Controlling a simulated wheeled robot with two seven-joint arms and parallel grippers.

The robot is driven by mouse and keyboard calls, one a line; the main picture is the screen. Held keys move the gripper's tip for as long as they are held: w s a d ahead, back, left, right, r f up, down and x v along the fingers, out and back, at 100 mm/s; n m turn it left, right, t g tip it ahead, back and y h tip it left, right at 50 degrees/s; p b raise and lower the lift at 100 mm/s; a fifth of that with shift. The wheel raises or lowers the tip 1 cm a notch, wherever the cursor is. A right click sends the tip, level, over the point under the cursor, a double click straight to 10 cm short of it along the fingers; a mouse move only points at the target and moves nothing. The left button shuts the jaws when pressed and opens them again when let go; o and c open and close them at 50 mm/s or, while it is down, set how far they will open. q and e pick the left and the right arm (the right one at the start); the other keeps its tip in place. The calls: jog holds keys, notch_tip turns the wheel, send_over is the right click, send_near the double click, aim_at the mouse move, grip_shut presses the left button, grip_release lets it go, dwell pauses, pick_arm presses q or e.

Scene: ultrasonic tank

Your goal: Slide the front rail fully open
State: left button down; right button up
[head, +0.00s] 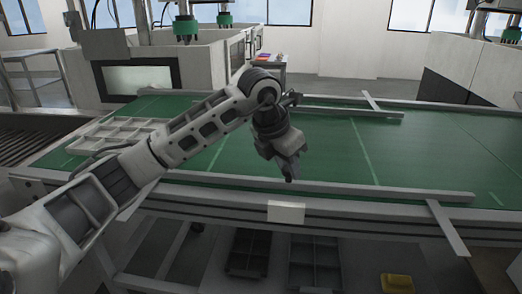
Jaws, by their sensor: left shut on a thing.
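The front rail (390,191) is a long light-grey bar along the near edge of the green conveyor belt (330,150). A flat grey bar (448,228) crosses the near edge close to its right end. My left gripper (290,178) comes in from the left over the belt and points down. Its fingertips are shut on the front rail, near the middle of the view; the wrist partly hides the grip. My right gripper is not in view.
A back rail (350,112) with a similar crossing bar (369,100) lies along the far side of the belt. A pale divided tray (118,134) lies on the belt at left. Dark crates (248,252) and a yellow object (397,283) are below. The right part of the belt is clear.

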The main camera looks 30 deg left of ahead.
pick_arm(q)
jog(key=shift+s+d, duration=0.1)
jog(key=shift+s, duration=0.05)
jog(key=c, duration=1.1)
grip_release()
jog(key=shift+s, duration=0.1)
jog(key=shift+r, duration=0.1)
jog(key=shift+r, duration=0.3)
jog(key=b+v, duration=0.1)
jog(key=v, duration=1.4)
jog(key=shift+s, duration=0.25)
jog(key=shift+d, duration=0.1)
